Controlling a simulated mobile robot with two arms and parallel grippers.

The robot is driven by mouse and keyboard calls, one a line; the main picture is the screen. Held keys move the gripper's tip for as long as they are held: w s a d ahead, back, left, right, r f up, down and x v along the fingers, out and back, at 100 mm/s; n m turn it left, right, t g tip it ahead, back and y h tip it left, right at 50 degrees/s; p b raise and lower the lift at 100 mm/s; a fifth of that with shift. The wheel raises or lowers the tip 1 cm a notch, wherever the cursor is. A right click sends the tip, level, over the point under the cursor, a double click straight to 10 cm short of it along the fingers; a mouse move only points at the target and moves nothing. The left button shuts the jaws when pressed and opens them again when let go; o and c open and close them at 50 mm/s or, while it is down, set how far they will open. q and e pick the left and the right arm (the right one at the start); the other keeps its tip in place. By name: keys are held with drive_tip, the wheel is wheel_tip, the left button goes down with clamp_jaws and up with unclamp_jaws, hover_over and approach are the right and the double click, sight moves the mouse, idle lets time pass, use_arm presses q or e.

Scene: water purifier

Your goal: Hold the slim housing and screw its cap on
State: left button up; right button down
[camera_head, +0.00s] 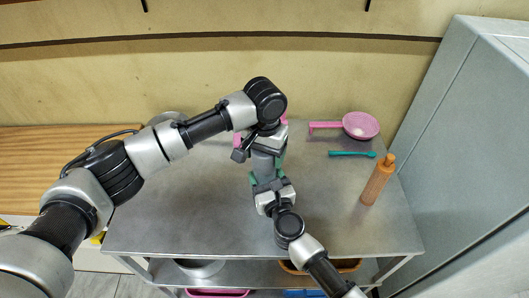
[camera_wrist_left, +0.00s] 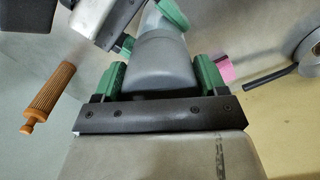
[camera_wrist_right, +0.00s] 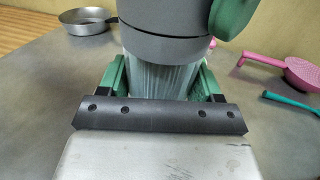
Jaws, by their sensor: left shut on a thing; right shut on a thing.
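The slim housing has a clear ribbed body (camera_wrist_right: 160,82) with a grey collar at its top and stands about upright over the table. Its grey cap (camera_wrist_right: 160,14) sits on top in line with the collar, with a thin dark seam between them; I cannot tell how far it is threaded. My left gripper (camera_head: 265,148) is shut on the cap from above, with green pads on both sides of the cap (camera_wrist_left: 160,78) in the left wrist view. My right gripper (camera_head: 268,183) is shut on the body below. The arms hide much of the housing in the head view.
An orange ribbed cartridge (camera_head: 378,180) stands at the table's right. A pink strainer (camera_head: 361,125) and a teal tool (camera_head: 352,154) lie at the back right. A metal pan (camera_wrist_right: 88,22) is at the back left. The metal table (camera_head: 180,215) is clear at front left. A grey cabinet (camera_head: 460,130) borders the right.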

use_arm(q)
drive_tip(key=m, duration=0.5)
drive_tip(key=o, duration=1.1)
drive_tip(key=shift+c, duration=0.2)
drive_tip(key=shift+r, duration=0.15)
wheel_tip(320, 180, up, 12)
drive_tip(key=shift+f, duration=0.1)
use_arm(e)
drive_tip(key=shift+c, duration=0.5)
unclamp_jaws()
